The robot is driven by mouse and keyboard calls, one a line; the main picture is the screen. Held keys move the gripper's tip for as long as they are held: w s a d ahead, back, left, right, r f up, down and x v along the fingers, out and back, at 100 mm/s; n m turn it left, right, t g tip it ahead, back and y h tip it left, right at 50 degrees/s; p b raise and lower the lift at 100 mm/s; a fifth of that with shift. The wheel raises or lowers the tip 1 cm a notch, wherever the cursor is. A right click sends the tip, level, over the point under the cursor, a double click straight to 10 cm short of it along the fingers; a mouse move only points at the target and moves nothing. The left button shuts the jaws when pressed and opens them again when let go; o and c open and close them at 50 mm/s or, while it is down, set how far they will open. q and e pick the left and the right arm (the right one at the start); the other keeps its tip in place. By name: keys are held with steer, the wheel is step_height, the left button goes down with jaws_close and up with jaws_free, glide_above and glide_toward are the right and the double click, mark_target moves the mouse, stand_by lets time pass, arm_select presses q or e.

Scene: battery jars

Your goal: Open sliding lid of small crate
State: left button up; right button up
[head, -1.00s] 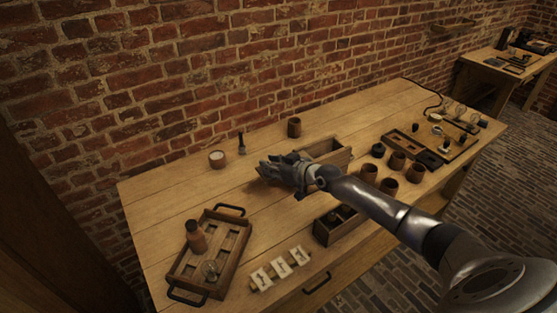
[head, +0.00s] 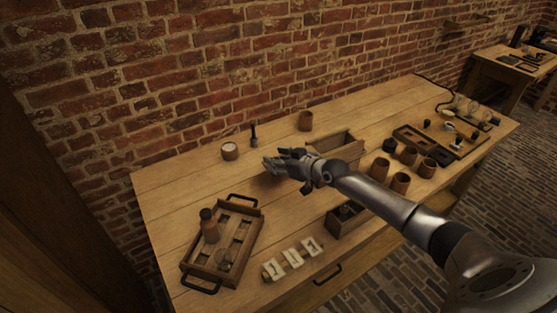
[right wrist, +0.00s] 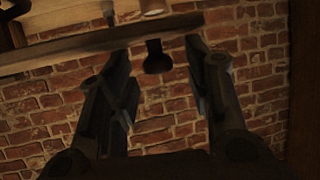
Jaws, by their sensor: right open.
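A small open-topped wooden crate (head: 349,150) stands near the back middle of the table in the head view. My right gripper (head: 270,165) is at the crate's left end, over the table, with its fingers pointing left. My forearm hides the crate's near left part, and I cannot make out the lid. In the right wrist view the two fingers of my right gripper (right wrist: 157,55) are spread with nothing between them. A dark-handled brush-like tool (right wrist: 157,60) shows beyond them. My left gripper is not in view.
A tray (head: 250,236) with a bottle is at the left front. White cards (head: 292,258) and a dark divided box (head: 345,220) lie along the front. Several brown cups (head: 400,183) stand right of my arm. A white-topped jar (head: 229,151) is behind.

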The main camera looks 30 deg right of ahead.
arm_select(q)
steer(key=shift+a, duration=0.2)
arm_select(e)
steer(key=v, duration=1.2)
steer(key=shift+a, duration=0.1)
stand_by(0.3)
